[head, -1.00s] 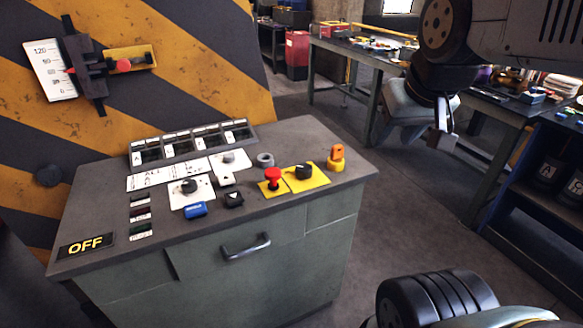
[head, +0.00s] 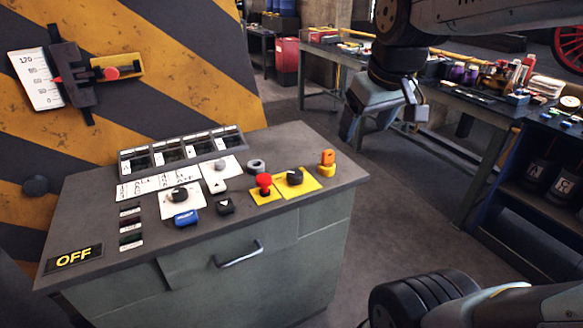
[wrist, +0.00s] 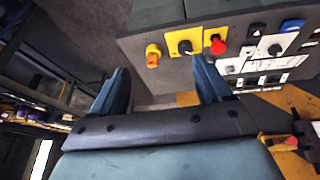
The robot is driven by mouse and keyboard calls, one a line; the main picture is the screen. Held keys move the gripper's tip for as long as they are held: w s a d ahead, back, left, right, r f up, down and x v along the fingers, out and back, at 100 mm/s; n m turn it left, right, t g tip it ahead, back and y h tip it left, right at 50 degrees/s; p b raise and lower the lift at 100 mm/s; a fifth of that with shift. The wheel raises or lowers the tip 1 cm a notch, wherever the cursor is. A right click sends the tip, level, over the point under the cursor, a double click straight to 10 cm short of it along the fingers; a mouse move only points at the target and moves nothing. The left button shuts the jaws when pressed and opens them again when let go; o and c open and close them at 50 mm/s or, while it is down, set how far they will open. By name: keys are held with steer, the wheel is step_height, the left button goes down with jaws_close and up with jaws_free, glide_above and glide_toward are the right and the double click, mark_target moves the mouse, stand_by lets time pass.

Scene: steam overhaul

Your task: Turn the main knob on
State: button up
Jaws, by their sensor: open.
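The control panel (head: 110,235) has a sloped top with several controls. A black knob (head: 295,177) sits on a yellow plate, beside a red mushroom button (head: 264,182). Another black knob (head: 180,194) sits on a white plate to the left. I cannot tell from labels which is the main knob. A lit sign (head: 75,259) reads OFF. My gripper (head: 364,122) hangs to the right of the panel, apart from it. In the wrist view its blue fingers (wrist: 160,80) are spread and empty, and the yellow-plate knob (wrist: 185,47) shows beyond them.
An orange switch (head: 327,160) stands at the panel's right corner. A blue switch (head: 186,218) and a drawer handle (head: 240,254) are in front. A striped wall with a gauge (head: 70,80) rises behind. A workbench (head: 470,130) stands at right; floor between is clear.

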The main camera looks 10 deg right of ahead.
steer(key=w+a+f+n+g, duration=0.1)
steer(key=w+a+f+n, duration=0.15)
steer(key=w, duration=0.35)
steer(key=w+a+f+n+g, duration=0.1)
steer(key=w+a+n+g, duration=0.1)
steer(key=w+n, duration=0.25)
steer(key=n+g, duration=0.2)
steer(key=n, duration=0.3)
glide_above(295, 173)
step_height(295, 173, down, 7)
step_height(295, 173, down, 13)
steer(key=shift+f, duration=0.2)
steer(key=shift+w, duration=0.1)
steer(key=shift+c, duration=0.4)
steer(key=c, duration=1)
steer(key=shift+o, duration=0.2)
